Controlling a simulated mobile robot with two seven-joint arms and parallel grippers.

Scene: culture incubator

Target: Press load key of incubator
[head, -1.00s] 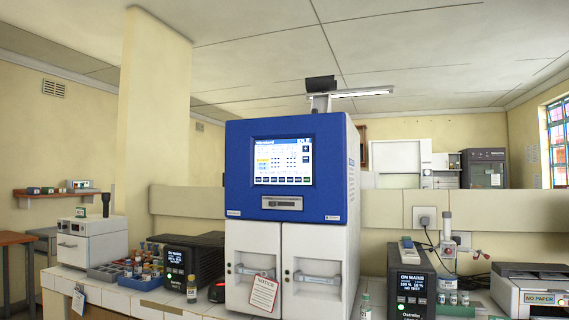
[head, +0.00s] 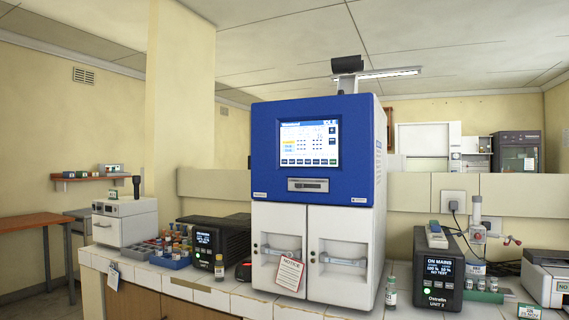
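The incubator (head: 258,160) is a tall cabinet with a blue upper part and two white doors below, standing on the counter in the middle of the head view. Its lit touchscreen (head: 310,143) shows rows of data and a row of small dark keys (head: 308,162) along the bottom. The key labels are too small to read. A slot panel (head: 308,185) sits below the screen. The doors look closed, and a paper notice (head: 289,273) hangs on the left one. Neither of my grippers is in view.
A black power unit (head: 437,278) stands right of the incubator and another (head: 207,240) left of it. A vial (head: 391,291) and a small bottle (head: 219,268) stand near the counter's front edge. A blue rack (head: 174,262) with bottles sits at left; a printer (head: 545,278) at right.

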